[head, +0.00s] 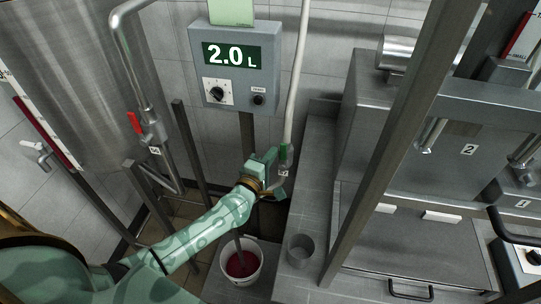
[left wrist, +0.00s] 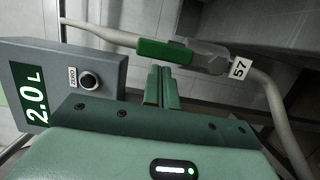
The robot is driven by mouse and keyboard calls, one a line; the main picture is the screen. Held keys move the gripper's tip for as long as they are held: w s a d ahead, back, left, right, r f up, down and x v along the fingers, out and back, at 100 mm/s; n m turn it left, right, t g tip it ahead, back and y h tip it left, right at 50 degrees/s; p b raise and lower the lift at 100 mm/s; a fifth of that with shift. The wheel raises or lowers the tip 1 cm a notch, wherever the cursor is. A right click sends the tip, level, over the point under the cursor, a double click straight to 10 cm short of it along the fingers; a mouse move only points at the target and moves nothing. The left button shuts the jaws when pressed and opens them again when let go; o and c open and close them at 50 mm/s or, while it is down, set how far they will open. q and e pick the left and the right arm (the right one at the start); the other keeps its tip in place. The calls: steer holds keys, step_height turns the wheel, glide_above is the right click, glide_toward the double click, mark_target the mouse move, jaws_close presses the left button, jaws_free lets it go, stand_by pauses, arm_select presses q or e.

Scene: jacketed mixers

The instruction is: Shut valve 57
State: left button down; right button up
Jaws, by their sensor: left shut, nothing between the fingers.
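Valve 57 sits on the pale pipe below the display box. Its green handle (head: 284,153) lies along the pipe, and it also shows large in the left wrist view (left wrist: 165,51). The white tag "57" (left wrist: 239,68) hangs beside the valve body (left wrist: 205,57). My left gripper (head: 271,156) is just left of the handle in the head view. In the left wrist view its fingers (left wrist: 161,84) are shut, empty, and point at the handle. Whether they touch it I cannot tell. My right gripper is in neither view.
The display box (head: 250,75) reads 2.0 L. A white bucket (head: 258,263) with red liquid stands below my left arm. Another valve with a red handle (head: 134,123) is at left. A grey post (head: 405,140) and steel housing (head: 375,130) stand at right.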

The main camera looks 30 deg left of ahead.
arm_select(q)
steer(key=shift+d+r+m+p, duration=0.2)
steer(key=shift+d+m+p, duration=0.1)
steer(key=shift+p, duration=0.4)
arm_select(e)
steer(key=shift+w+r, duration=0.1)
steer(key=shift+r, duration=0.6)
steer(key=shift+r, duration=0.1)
